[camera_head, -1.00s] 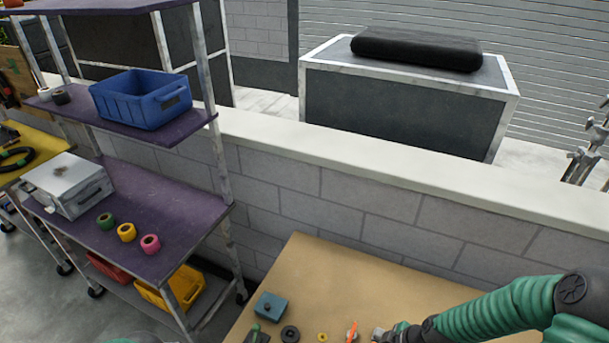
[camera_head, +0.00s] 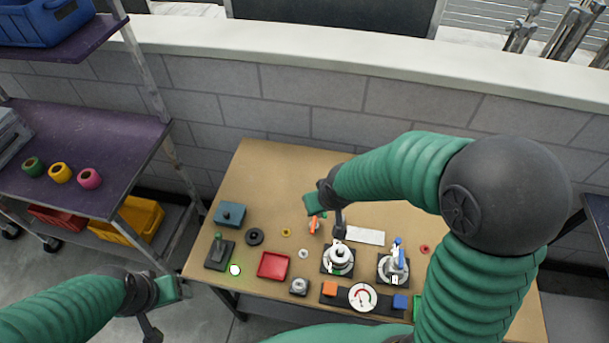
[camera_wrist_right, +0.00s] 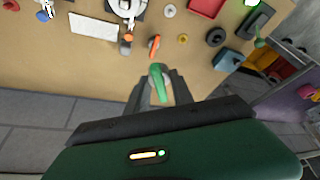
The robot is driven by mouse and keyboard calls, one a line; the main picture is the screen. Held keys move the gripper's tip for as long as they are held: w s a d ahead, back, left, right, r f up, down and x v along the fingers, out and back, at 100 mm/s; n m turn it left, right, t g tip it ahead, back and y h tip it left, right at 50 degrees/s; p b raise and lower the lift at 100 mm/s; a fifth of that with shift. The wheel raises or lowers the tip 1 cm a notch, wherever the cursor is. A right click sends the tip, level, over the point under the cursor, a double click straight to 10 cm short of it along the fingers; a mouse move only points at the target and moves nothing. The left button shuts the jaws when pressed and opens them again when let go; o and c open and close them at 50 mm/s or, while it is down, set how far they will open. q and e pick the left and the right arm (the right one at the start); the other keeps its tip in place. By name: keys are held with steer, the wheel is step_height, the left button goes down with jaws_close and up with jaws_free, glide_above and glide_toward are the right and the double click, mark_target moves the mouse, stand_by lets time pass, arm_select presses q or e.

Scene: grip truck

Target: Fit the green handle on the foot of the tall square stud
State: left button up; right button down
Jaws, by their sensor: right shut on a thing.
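My right gripper (camera_head: 339,228) is above the back middle of the workbench. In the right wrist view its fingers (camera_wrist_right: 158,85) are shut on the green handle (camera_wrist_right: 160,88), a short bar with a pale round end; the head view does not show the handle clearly. Just beyond it lies an orange handle (camera_wrist_right: 154,45), also in the head view (camera_head: 314,224). A pale round fixture (camera_head: 338,258) stands near the middle, with another bearing a blue handle (camera_head: 398,247) to its right. I cannot tell which holds the tall square stud. My left gripper (camera_head: 151,328) is off the bench's left front.
A block wall (camera_head: 310,95) stands behind. The bench's back left is clear.

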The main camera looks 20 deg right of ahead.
steer(key=s+d+f+n+y+p, duration=0.1)
steer(key=s+f+n+p, duration=0.1)
steer(key=f+n+p, duration=0.1)
steer(key=s+d+f+n+g+y+p, duration=0.1)
steer(key=s+d+f+n+p, duration=0.1)
steer(key=n, duration=0.3)
steer(key=s+d+f+n+g+y+p, duration=0.1)
steer(key=s+f+n+y+p, duration=0.1)
steer(key=f+n+p, duration=0.2)
steer(key=shift+s+d+f, duration=0.2)
steer(key=shift+d+f, duration=0.1)
steer(key=shift+a+f+b, duration=0.2)
steer(key=shift+f+b, duration=1)
steer(key=shift+b, duration=0.05)
steer(key=shift+d, duration=0.15)
steer(key=shift+s+r+p, duration=0.1)
steer(key=shift+p, duration=0.2)
